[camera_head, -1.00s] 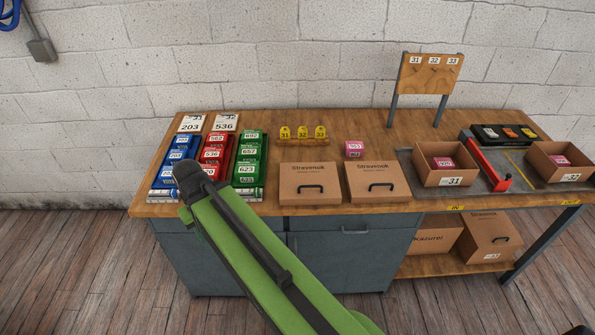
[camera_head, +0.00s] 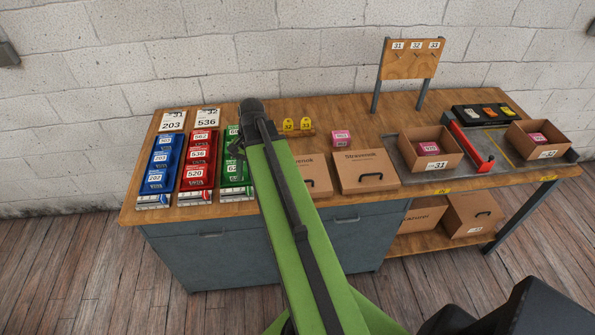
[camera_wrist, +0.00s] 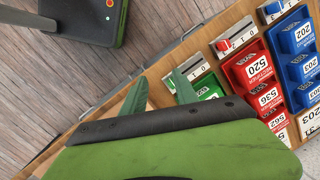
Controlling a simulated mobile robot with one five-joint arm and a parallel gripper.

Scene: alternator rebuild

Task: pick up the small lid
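Two cardboard pieces with dark handles, marked "Stravenok", lie side by side on the bench. The left one (camera_head: 318,178) is partly hidden by my arm; the right one (camera_head: 366,168) shows whole. They may be lids; I cannot tell which is the small one. My gripper shows in the wrist view (camera_wrist: 160,84) with two green fingers apart and nothing seen between them. In the head view my arm's end is above the green bins (camera_head: 236,170), left of the cardboard pieces; its fingers cannot be made out there.
Blue bins (camera_head: 160,165) and red bins (camera_head: 197,160) stand at the bench's left. A pink block (camera_head: 341,138) stands behind the cardboard pieces. Open boxes (camera_head: 431,148) and (camera_head: 537,140) and a red-handled tool (camera_head: 472,146) are at right. A hook board (camera_head: 410,62) stands behind.

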